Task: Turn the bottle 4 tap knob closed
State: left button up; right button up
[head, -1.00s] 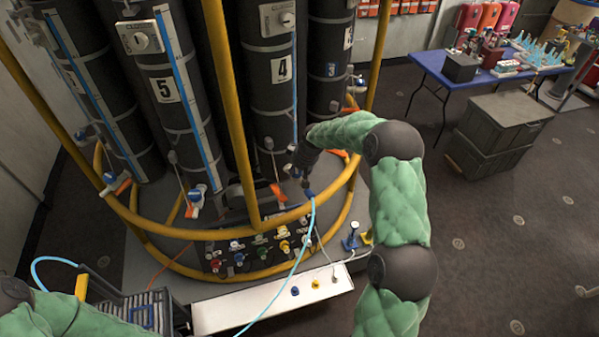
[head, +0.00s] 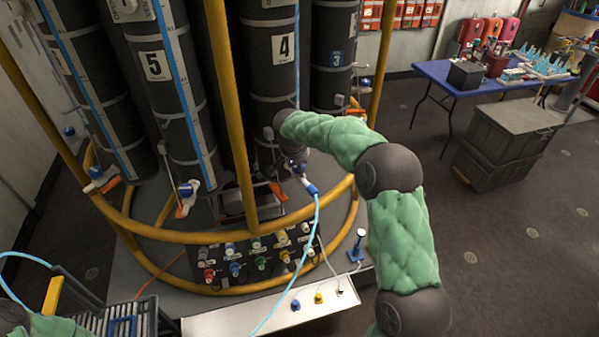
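Bottle 4 (head: 282,78) is a tall dark cylinder with a white "4" label, standing inside a yellow frame. An orange lever (head: 277,191) shows low in front of it. My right gripper (head: 297,166) is at the lower right of bottle 4, close to a white and blue fitting. Its fingers are small, dark and partly hidden, so I cannot tell whether they grip anything. A blue connector (head: 311,188) with a light-blue hose (head: 305,255) hangs just below it. The tap knob itself is not clearly visible.
The yellow rail (head: 160,232) curves in front of the bottles. Bottle 5 (head: 154,66) stands left, bottle 3 (head: 333,60) right. A panel of coloured connectors (head: 257,257) and a white ledge (head: 235,322) lie below. A blue table (head: 440,76) and grey crates (head: 505,140) stand right.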

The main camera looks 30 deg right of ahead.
jog(key=shift+w+r+m+h+b, duration=0.2)
jog(key=shift+m+b, duration=0.1)
jog(key=shift+m, duration=0.3)
jog(key=shift+w+r+m+h+b, duration=0.15)
jog(key=shift+m+b, duration=0.1)
jog(key=shift+m, duration=0.35)
jog(key=shift+d, duration=0.1)
jog(key=o, duration=1.1)
jog(key=shift+g, duration=0.3)
jog(key=shift+f, duration=0.2)
jog(key=v, duration=1.2)
